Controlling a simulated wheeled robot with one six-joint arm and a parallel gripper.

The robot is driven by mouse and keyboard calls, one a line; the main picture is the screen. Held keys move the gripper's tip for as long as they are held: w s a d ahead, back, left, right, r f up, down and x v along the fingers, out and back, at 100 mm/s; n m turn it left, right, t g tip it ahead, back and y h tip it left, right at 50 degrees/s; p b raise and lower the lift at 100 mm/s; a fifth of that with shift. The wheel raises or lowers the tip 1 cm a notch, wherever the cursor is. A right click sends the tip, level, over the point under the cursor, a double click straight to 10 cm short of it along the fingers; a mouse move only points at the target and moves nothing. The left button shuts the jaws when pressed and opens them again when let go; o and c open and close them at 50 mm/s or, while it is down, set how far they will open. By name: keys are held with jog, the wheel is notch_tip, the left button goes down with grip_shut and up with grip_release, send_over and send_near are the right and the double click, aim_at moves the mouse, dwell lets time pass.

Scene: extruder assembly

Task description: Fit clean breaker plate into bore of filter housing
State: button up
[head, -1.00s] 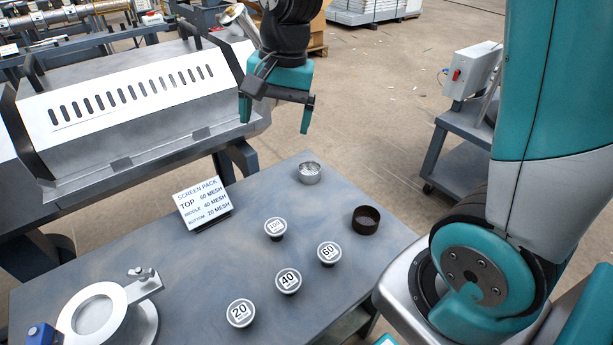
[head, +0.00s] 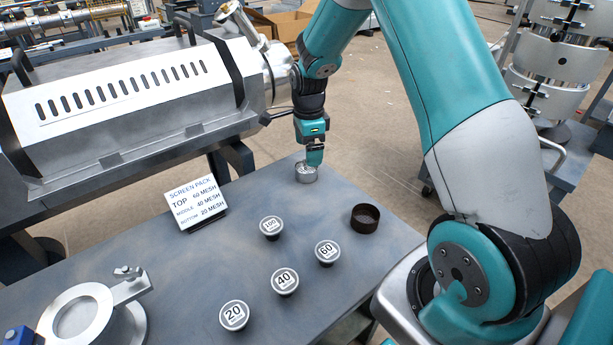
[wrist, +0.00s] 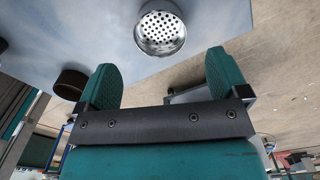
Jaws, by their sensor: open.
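The clean breaker plate, a bright silver perforated cup (head: 306,174), stands on the grey table near its far corner. In the wrist view the perforated plate (wrist: 160,30) lies ahead of the fingertips, roughly centred between them. My gripper (head: 315,158) is open and points down close at the plate; in the wrist view its teal fingers (wrist: 161,68) are apart with nothing between them. I cannot tell whether a finger touches the plate. A round metal part with a ring and clamp bolt (head: 128,290), perhaps the filter housing, sits at the table's lower left.
A dark brown ring (head: 365,218) stands right of the plate; it also shows in the wrist view (wrist: 70,84). Several mesh-labelled pucks (head: 285,281) stand mid-table. A screen pack sign (head: 195,203) stands near the back edge, beside the extruder barrel (head: 130,95).

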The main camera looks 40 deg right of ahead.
aim_at(308, 171)
jog(key=shift+f+b, duration=0.5)
jog(key=shift+f, duration=2.6)
jog(key=c, duration=1.2)
